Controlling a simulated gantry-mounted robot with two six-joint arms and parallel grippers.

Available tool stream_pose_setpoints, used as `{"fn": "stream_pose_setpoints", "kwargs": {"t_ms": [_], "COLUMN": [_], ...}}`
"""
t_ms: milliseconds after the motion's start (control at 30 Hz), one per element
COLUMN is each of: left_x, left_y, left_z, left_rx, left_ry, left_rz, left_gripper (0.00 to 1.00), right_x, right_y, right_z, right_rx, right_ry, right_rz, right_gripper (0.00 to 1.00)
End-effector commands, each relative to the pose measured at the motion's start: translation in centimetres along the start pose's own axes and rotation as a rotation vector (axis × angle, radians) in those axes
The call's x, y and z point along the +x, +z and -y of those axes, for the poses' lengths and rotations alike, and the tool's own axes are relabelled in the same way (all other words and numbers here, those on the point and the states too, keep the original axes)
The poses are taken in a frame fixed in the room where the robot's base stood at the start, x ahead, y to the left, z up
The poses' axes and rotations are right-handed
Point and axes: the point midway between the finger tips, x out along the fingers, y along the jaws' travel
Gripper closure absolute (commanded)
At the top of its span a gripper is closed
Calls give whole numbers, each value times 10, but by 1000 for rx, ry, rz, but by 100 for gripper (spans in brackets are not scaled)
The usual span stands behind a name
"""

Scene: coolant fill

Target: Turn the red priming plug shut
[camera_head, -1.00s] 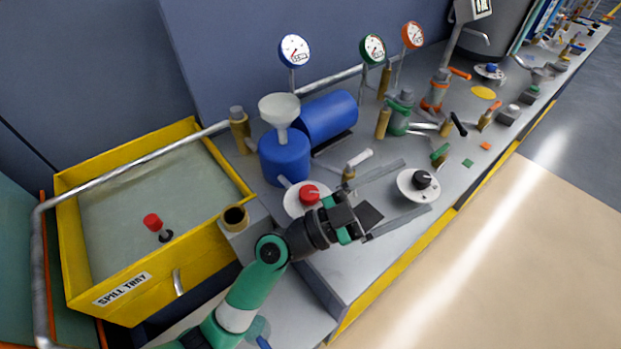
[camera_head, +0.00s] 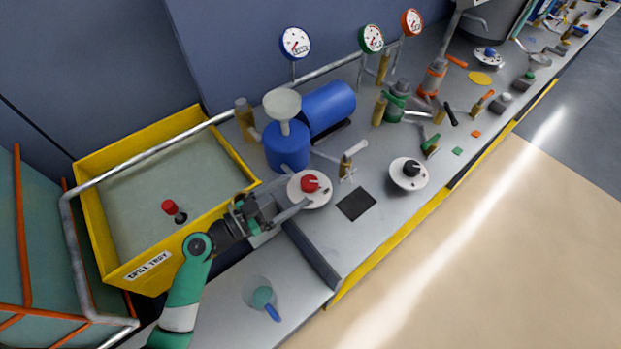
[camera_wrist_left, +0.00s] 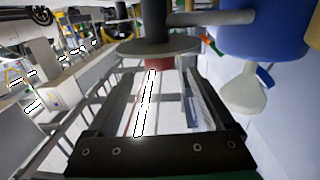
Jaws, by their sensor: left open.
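The red plug (camera_head: 310,184) is a small red knob with a white pointer mark. It sits on a round white dial (camera_head: 322,199) beside the blue tank (camera_head: 287,148). My left gripper (camera_head: 294,200) is open, its fingers reaching from the left to the near-left edge of the dial. In the left wrist view, which looks upside down, the red plug (camera_wrist_left: 158,62) shows beyond and between the spread fingers, partly hidden by the dial disc (camera_wrist_left: 160,47). I cannot tell whether the fingers touch it. My right gripper is not in view.
The yellow spill tray (camera_head: 112,240) stands left, holding a second red-topped part (camera_head: 169,207). A white funnel (camera_head: 282,103) tops the blue tank. A black-knobbed dial (camera_head: 409,174) and a dark square (camera_head: 356,204) lie right.

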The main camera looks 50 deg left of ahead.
Motion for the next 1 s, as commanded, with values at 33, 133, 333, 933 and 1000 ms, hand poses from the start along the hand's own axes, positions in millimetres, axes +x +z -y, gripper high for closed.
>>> {"fn": "stream_pose_setpoints", "kwargs": {"t_ms": [33, 133, 333, 933, 1000], "left_x": [13, 34, 59, 62, 62], "left_y": [-1, -1, 0, 0, 0], "left_z": [-2, -1, 0, 0, 0], "left_rx": [1, 2, 0, 0, 0], "left_ry": [6, 4, 1, 0, 0], "left_rz": [-2, -1, 0, 0, 0], "left_gripper": [14, 14, 14, 68, 80], "right_x": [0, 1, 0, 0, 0], "right_y": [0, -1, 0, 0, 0], "right_z": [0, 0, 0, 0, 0], "right_rx": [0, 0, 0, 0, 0], "right_ry": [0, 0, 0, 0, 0], "right_rz": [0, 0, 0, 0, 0], "right_gripper": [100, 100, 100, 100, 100]}}
